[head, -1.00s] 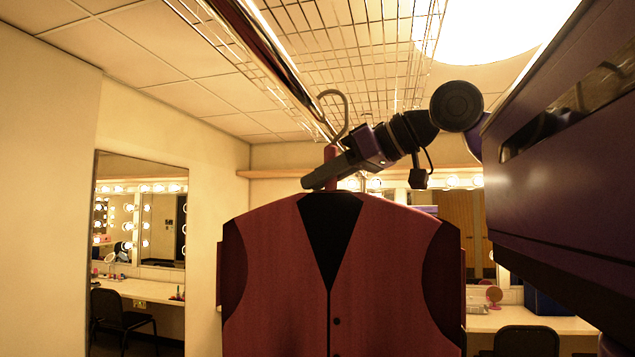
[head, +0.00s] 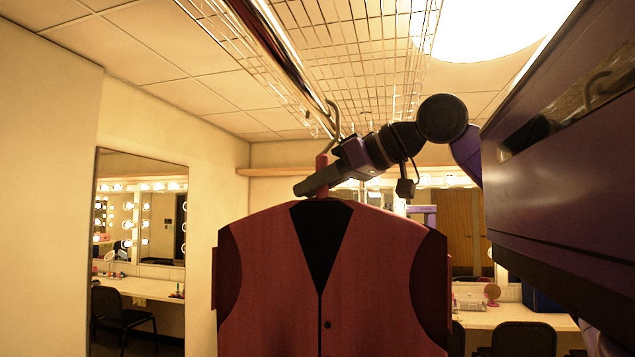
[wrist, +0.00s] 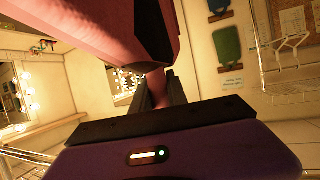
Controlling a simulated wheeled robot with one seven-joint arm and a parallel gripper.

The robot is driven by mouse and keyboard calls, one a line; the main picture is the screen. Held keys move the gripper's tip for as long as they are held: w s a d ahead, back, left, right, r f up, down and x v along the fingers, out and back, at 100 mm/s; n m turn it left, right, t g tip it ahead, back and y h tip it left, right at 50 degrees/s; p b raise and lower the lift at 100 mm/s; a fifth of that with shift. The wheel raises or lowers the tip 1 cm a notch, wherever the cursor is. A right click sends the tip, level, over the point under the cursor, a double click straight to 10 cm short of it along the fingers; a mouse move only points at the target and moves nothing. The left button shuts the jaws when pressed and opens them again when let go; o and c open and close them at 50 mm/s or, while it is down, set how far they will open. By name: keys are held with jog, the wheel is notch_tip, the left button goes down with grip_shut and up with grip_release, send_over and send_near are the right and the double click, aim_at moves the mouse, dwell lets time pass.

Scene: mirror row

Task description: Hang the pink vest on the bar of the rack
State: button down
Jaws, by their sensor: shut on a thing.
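The pink vest (head: 385,265), reddish in this light with a dark V neck, hangs upright in the head view. My gripper (head: 318,184) is shut on the neck of its hanger, just above the collar. The hanger's grey hook (head: 334,122) stands above the gripper, beside the right side of the rack's shiny bar (head: 283,52) near its far end. I cannot tell whether the hook touches or passes over the bar. In the wrist view the vest (wrist: 95,40) fills the upper left, and my gripper (wrist: 160,92) closes below it.
A wire mesh shelf (head: 350,50) runs beside the bar overhead. A tall mirror (head: 140,230) is on the left wall. A counter (head: 510,318) and a chair (head: 525,340) stand at the right. White hangers (wrist: 288,45) show at right in the wrist view.

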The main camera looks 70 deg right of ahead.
jog(key=shift+f, duration=0.2)
jog(key=c, duration=0.6)
grip_release()
jog(key=s+a, duration=0.2)
jog(key=s, duration=1)
dwell(1.3)
jog(key=shift+w+a, duration=0.1)
dwell(0.5)
